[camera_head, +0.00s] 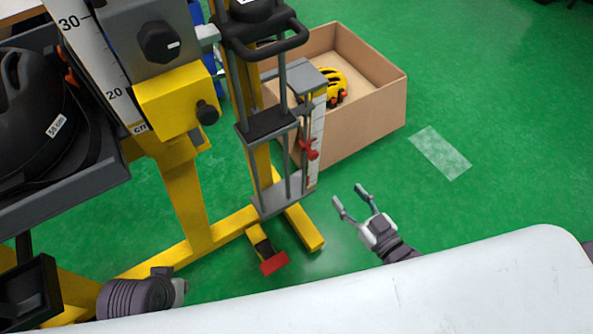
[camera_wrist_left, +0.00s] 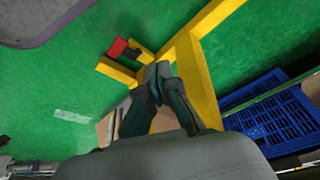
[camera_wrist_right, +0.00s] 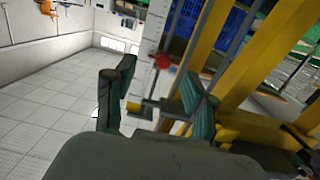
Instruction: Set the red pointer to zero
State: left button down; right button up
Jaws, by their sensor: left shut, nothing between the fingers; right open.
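The red pointer (camera_head: 309,148) sits on a slim upright slider beside a white scale strip (camera_head: 318,125), at the yellow tower's right. Its reading is too small to tell. In the right wrist view a red knob-like part (camera_wrist_right: 161,62) shows in front of the white strip, in the gap between the fingers. My right gripper (camera_head: 350,196) is open and empty, below and to the right of the pointer, apart from it. My left gripper (camera_wrist_left: 160,75) is shut with nothing in it; in the head view its fingers are hardly visible, low at the left.
The yellow tower frame (camera_head: 185,195) stands at left centre, with a red-ended foot pedal (camera_head: 273,263) at its base. A black helmet (camera_head: 35,110) is at far left.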

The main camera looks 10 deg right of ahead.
notch_tip(320, 180, up, 2)
jog(key=a, duration=0.2)
jog(key=b, duration=0.2)
send_near(315, 156)
jog(key=shift+t+y, duration=0.4)
jog(key=w, duration=0.1)
jog(key=w+a+f, duration=0.1)
jog(key=w, duration=0.2)
jog(key=shift+a+f, duration=0.15)
jog(key=b+x, duration=0.1)
jog(key=x, duration=0.5)
jog(key=shift+w, duration=0.15)
pick_arm(q)
jog(key=w+d+r+t+h, duration=0.1)
jog(key=w+d+r+t, duration=0.2)
jog(key=w+r+t, duration=0.4)
jog(key=w, duration=0.3)
jog(key=shift+w+r+h, duration=0.15)
jog(key=shift+w+h, duration=0.05)
jog(key=shift+h, duration=0.2)
pick_arm(e)
jog(key=shift+w+a, duration=0.15)
jog(key=shift+w, duration=0.05)
pick_arm(q)
jog(key=shift+d, duration=0.1)
pick_arm(e)
grip_shut()
